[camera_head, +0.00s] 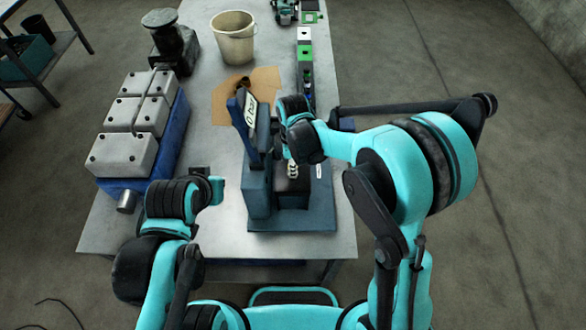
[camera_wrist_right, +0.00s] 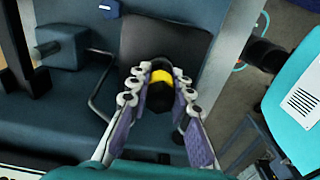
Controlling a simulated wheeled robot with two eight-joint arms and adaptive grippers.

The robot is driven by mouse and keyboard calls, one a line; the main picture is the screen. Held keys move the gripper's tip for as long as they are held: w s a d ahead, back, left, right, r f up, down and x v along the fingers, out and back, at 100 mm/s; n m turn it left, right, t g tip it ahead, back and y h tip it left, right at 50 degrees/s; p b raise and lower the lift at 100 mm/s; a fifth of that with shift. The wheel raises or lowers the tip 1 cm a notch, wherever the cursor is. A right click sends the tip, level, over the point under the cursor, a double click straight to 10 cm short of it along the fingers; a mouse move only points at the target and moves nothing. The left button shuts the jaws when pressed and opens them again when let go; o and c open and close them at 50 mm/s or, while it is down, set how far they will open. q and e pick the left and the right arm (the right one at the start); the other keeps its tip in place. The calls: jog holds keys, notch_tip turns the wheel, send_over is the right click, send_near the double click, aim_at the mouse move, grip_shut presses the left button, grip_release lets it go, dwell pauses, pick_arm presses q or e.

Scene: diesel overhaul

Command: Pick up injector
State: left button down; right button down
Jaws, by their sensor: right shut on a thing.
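The injector (camera_wrist_right: 161,92) shows in the right wrist view as a dark round part with a yellow band. It sits between the two fingers of my right gripper (camera_wrist_right: 158,97), which is shut on it. In the head view my right gripper (camera_head: 292,170) points down over the dark blue test stand (camera_head: 290,219) on the table. The injector is hidden there by the gripper and wrist. My left arm is folded at the table's front left edge, and the fingers of my left gripper (camera_head: 203,172) cannot be made out clearly.
A grey engine head on a blue block (camera_head: 172,138) stands at the left. A white bucket (camera_head: 234,45) and brown cardboard (camera_head: 262,80) lie behind the stand.

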notch_tip(320, 180, up, 16)
jog(key=p, duration=0.1)
jog(key=shift+r, duration=0.25)
jog(key=c, duration=1.9)
grip_release()
grip_shut()
